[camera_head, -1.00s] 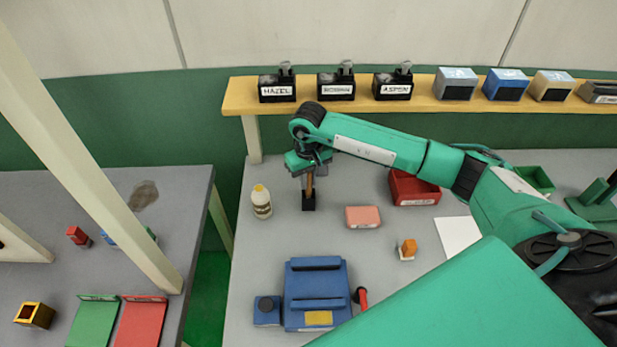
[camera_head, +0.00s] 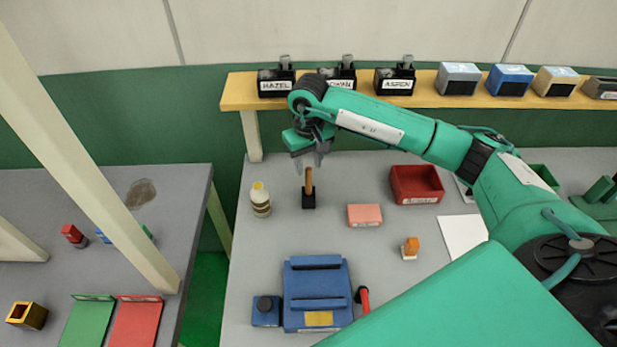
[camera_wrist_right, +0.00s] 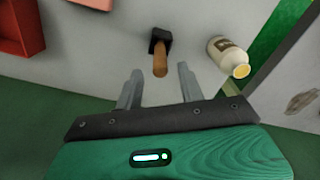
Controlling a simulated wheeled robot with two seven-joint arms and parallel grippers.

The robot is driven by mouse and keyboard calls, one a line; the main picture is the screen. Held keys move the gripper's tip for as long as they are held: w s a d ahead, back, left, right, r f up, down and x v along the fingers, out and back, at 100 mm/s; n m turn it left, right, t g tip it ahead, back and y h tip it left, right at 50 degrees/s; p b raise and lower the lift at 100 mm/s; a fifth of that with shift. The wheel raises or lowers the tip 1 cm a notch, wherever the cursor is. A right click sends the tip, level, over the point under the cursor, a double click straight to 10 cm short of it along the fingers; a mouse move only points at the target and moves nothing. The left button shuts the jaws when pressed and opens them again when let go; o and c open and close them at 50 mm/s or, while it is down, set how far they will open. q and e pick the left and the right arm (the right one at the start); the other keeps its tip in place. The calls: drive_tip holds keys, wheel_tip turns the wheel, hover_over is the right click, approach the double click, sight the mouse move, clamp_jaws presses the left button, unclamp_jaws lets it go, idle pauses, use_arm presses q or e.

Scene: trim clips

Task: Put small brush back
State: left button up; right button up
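The small brush (camera_head: 309,181) stands upright with its wooden handle up and its dark end in or on a small black block (camera_head: 308,201) on the grey table; I cannot tell holder from brush head. In the right wrist view the wooden handle (camera_wrist_right: 160,61) points toward my gripper. My right gripper (camera_head: 311,166) is just above the handle's top, with its fingers apart and nothing between them. The right wrist view shows both fingers (camera_wrist_right: 158,88) spread, with the handle's end beyond the tips. My left gripper is not in view.
A white bottle (camera_head: 260,200) stands just left of the brush. A pink block (camera_head: 364,215), a red bin (camera_head: 416,185) and an orange-topped stamp-like item (camera_head: 410,247) lie to the right. A blue fixture (camera_head: 318,294) is in front. A shelf (camera_head: 429,92) with labelled boxes runs behind.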

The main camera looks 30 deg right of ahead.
wheel_tip(320, 180, up, 7)
drive_tip(key=shift+f+b, duration=0.15)
drive_tip(key=shift+b, duration=0.85)
drive_tip(key=shift+s+f, duration=0.1)
